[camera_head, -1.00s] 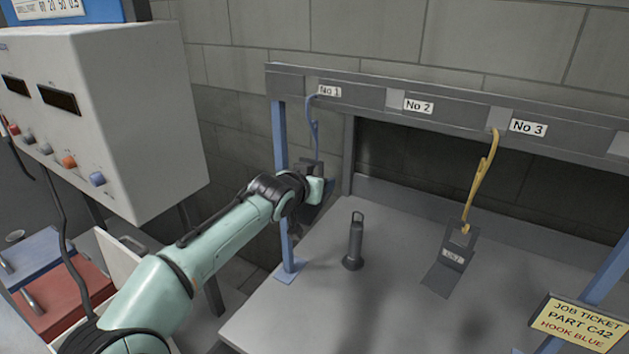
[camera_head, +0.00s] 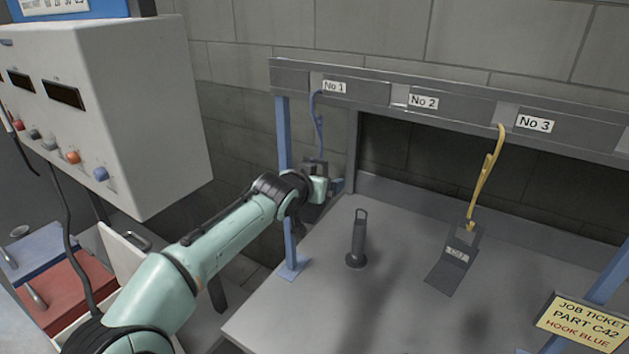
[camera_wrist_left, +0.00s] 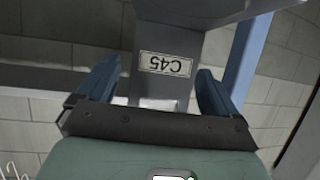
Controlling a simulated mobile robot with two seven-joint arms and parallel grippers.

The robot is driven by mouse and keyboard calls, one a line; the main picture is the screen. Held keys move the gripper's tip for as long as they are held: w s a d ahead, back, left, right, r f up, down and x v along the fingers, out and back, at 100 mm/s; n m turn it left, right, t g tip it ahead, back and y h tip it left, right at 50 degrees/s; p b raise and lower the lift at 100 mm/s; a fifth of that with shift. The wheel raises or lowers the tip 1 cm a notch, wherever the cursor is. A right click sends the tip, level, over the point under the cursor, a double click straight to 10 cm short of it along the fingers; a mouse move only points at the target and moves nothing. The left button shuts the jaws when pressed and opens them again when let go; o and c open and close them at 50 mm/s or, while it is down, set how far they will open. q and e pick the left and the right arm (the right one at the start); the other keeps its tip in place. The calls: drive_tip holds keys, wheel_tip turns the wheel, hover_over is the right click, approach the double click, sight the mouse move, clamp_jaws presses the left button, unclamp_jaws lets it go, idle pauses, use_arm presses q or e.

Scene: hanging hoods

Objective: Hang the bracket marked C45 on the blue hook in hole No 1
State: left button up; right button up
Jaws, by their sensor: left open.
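The blue hook (camera_head: 318,125) hangs from the rail at the plate marked No 1. A dark grey bracket (camera_head: 315,167) appears to hang at its lower end, partly hidden behind my left gripper. In the left wrist view the bracket (camera_wrist_left: 166,75) bears the label C45, seen upside down. My left gripper (camera_head: 339,186) is open, and in the wrist view its two blue fingers (camera_wrist_left: 160,88) stand on either side of the bracket with gaps. The exact contact of hook and bracket is too small to tell. My right gripper is not in view.
A yellow hook (camera_head: 487,180) at No 3 holds another grey bracket (camera_head: 455,262). A dark handled post (camera_head: 358,240) stands on the grey table (camera_head: 320,315). A yellow job ticket (camera_head: 582,325) reads PART C42, HOOK BLUE. A blue upright (camera_head: 284,135) stands beside my left arm.

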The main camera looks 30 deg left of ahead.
use_arm(q)
drive_tip(key=a+b+v, duration=0.1)
drive_tip(key=b+v, duration=0.1)
drive_tip(key=v, duration=1.1)
drive_tip(key=shift+s+d+r+b, duration=0.2)
drive_tip(key=shift+d+b, duration=0.2)
drive_tip(key=shift+d, duration=0.05)
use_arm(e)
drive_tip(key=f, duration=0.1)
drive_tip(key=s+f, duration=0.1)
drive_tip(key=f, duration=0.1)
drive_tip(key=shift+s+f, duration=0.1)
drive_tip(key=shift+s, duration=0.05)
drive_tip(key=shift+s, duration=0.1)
